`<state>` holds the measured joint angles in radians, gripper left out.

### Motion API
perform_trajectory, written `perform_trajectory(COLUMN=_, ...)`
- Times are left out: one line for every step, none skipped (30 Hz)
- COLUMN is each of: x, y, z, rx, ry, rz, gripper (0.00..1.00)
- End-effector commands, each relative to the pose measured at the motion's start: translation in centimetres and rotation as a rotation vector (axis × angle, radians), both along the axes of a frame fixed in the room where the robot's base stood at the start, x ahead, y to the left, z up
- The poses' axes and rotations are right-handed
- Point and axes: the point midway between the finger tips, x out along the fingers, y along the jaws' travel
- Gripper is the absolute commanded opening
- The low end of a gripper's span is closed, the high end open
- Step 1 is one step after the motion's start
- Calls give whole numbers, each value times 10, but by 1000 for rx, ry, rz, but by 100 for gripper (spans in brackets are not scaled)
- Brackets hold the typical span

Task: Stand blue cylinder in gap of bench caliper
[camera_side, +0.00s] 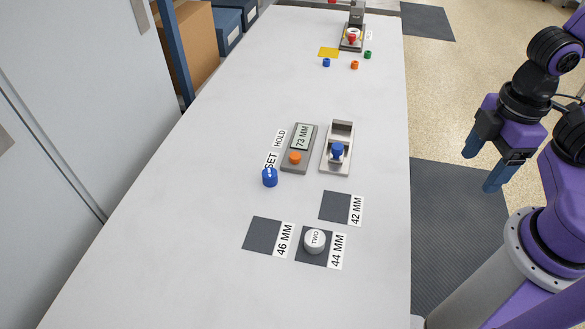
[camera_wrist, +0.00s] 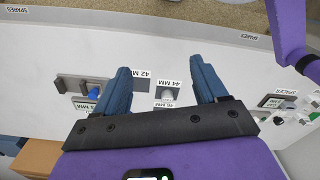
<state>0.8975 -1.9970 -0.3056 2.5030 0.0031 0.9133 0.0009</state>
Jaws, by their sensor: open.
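The bench caliper appears to be the grey frame (camera_side: 345,128) beside a grey box with a "73 MM" display (camera_side: 303,136) and an orange button. A blue upright piece (camera_side: 337,150) is inside the frame; I cannot tell whether it is a loose cylinder or part of the caliper. It also shows in the wrist view (camera_wrist: 95,95), partly hidden. Another blue round piece (camera_side: 270,177), with a white mark on top, stands by the "SET" label. My gripper (camera_side: 484,163) is open and empty, off the table's right edge. Its spread fingers also show in the wrist view (camera_wrist: 160,72).
A white cylinder marked "TWO" (camera_side: 315,239) stands on the "44 MM" dark pad. The "46 MM" pad (camera_side: 263,234) and "42 MM" pad (camera_side: 334,206) are bare.

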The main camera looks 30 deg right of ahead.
Motion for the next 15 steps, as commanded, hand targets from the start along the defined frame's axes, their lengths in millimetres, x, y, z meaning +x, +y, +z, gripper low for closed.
perform_trajectory(x=0, y=0, z=0, rx=0, ry=-1, rz=-1, gripper=72)
perform_trajectory(x=1, y=1, z=0, rx=-1, ry=0, rz=-4, gripper=72)
perform_trajectory(x=3, y=3, z=1, rx=-2, ry=-2, rz=-14, gripper=72)
perform_trajectory(x=6, y=5, z=1, rx=-4, ry=-3, rz=-27, gripper=72)
perform_trajectory(x=10, y=8, z=1, rx=-5, ry=-5, rz=-45, gripper=72)
perform_trajectory(x=16, y=14, z=2, rx=-8, ry=-7, rz=-77, gripper=72)
perform_trajectory(x=22, y=19, z=3, rx=-11, ry=-10, rz=-107, gripper=72)
perform_trajectory(x=29, y=25, z=4, rx=-13, ry=-13, rz=-144, gripper=72)
perform_trajectory(x=40, y=34, z=4, rx=-17, ry=-19, rz=-199, gripper=72)
perform_trajectory(x=48, y=41, z=5, rx=-21, ry=-24, rz=-244, gripper=72)
perform_trajectory(x=57, y=49, z=5, rx=-23, ry=-29, rz=-291, gripper=72)
perform_trajectory(x=69, y=59, z=6, rx=-27, ry=-36, rz=-356, gripper=72)
perform_trajectory(x=78, y=67, z=6, rx=-29, ry=-42, rz=-404, gripper=72)
perform_trajectory(x=87, y=74, z=6, rx=-31, ry=-47, rz=-451, gripper=72)
perform_trajectory(x=99, y=84, z=5, rx=-33, ry=-55, rz=-514, gripper=72)
